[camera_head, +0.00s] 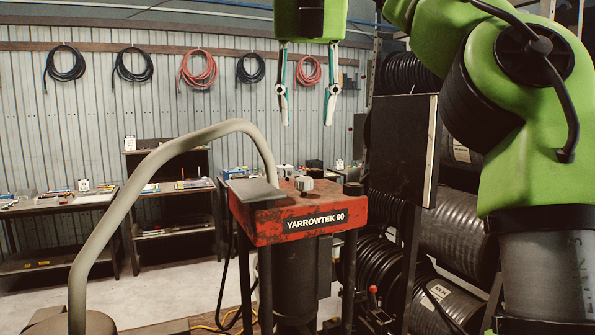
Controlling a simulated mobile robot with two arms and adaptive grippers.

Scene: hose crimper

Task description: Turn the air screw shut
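The red hose crimper (262,235), labelled YARROWTEK 60, stands in the middle on dark posts. On its top sit a small light grey hex-like knob (304,183) and a dark cap (352,188) at the right corner. I cannot tell for sure which one is the air screw. My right gripper (307,120) points down above the crimper top, roughly over the grey knob. Its two fingers are wide apart with nothing between them, clear of the knob. My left gripper is not in view.
A beige curved hose (150,165) arches from the lower left to the crimper top. A dark flat panel (402,150) stands right of the gripper. Hose coils (445,225) fill the rack at right. Low benches (60,204) line the back wall. Floor at left is clear.

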